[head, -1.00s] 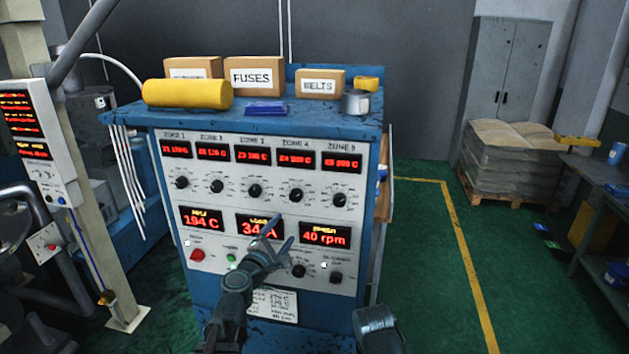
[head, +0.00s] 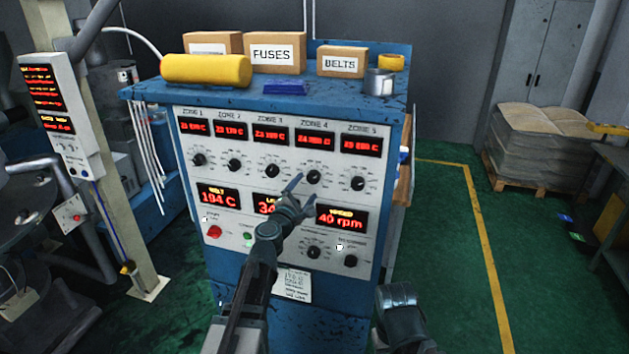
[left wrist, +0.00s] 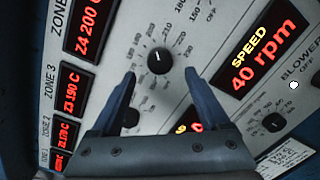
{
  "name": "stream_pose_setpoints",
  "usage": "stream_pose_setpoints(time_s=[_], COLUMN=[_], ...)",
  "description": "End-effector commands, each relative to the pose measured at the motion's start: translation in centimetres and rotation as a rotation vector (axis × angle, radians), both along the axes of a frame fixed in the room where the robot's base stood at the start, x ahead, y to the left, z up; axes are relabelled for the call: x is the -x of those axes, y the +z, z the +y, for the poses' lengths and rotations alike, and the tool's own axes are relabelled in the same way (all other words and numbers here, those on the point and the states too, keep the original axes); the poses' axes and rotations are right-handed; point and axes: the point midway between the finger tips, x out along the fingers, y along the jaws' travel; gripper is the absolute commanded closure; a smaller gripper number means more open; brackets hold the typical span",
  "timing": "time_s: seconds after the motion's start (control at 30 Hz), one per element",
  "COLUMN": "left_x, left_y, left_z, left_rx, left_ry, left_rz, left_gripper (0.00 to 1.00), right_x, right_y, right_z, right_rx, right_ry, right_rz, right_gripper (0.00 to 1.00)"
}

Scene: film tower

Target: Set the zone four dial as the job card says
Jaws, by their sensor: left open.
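The zone four dial (head: 313,177) is a black knob below the "ZONE 4" display (head: 314,139) on the cabinet front. In the left wrist view the dial (left wrist: 158,60) sits just beyond and between my fingertips, its white mark pointing up the picture. The zone four display (left wrist: 88,25) reads Z4 200 C there. My left gripper (head: 303,193) is open and empty, just below the dial in the head view; its two fingers (left wrist: 159,82) straddle the dial's line without visible contact. A printed white card (head: 291,286) low on the panel is too small to read.
Neighbouring zone three (head: 272,171) and zone five (head: 358,184) dials sit close on either side. A red button (head: 214,232) and lower knobs share the panel. Boxes, a yellow roll (head: 206,70) and a metal cup (head: 379,82) stand on top.

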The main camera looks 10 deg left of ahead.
Motion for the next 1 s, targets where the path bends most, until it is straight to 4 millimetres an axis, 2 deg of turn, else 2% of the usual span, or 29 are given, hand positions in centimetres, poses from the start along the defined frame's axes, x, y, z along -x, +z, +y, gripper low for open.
stream_pose_setpoints(time_s=[0.03,0.2,0.57,1.0], left_x=[-1.3,-3.3,-3.7,-3.7], left_y=[0.0,0.0,0.0,0.0], left_z=[0.1,0.1,0.1,0.1], left_rx=[0.0,0.0,0.0,0.0], left_ry=[0.0,0.002,0.004,0.004], left_rz=[0.0,0.0,0.0,0.0], left_gripper=[0.21,0.21,0.21,0.98], right_x=[0.0,0.0,0.0,0.0], right_y=[0.0,0.0,0.0,0.0], right_z=[0.0,0.0,0.0,0.0], right_rx=[0.0,0.0,0.0,0.0], right_ry=[0.0,0.0,0.0,0.0], right_rz=[0.0,0.0,0.0,0.0], right_gripper=[0.5,0.5,0.5,0.5])
